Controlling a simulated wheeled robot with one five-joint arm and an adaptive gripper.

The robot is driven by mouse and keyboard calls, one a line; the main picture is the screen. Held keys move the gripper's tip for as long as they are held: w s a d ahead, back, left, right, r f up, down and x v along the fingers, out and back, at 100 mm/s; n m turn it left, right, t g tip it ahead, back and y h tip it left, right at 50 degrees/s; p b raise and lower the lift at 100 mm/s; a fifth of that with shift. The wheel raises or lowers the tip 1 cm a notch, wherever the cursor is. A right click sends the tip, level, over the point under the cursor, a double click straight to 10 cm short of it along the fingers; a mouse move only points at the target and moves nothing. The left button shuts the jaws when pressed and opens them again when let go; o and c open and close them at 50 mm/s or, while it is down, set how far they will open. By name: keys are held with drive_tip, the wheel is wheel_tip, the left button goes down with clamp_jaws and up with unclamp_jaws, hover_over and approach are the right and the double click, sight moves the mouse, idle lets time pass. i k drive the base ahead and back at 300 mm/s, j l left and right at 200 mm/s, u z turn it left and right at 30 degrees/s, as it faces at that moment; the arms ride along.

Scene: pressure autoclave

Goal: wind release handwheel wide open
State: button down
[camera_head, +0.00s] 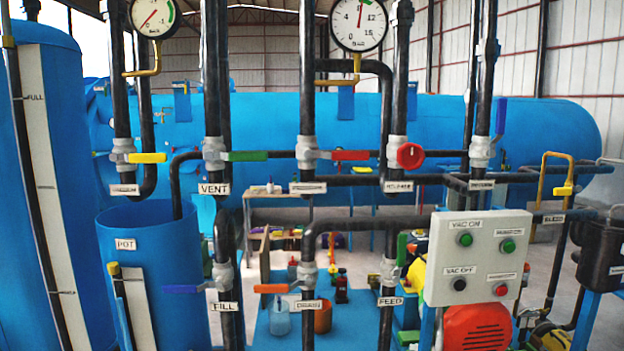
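A small round red handwheel (410,156) sits on a valve on a dark vertical pipe, right of the middle of the head view. A white label (398,187) hangs just below it; its lettering is blurred, and I cannot read it surely. The wheel faces me, and nothing covers it. How far it is wound cannot be told. Above it, to the left, a round bar gauge (359,25) has its red needle pointing almost straight up. My gripper is not in view.
Near the wheel are valves with red (350,155), green (246,156) and yellow (147,158) levers. A control box (478,258) with several buttons stands at lower right. A blue pot (150,240) stands at lower left. A large blue vessel (540,125) lies behind the pipes.

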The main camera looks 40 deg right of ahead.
sight(411, 156)
drive_tip(key=z, duration=1.6)
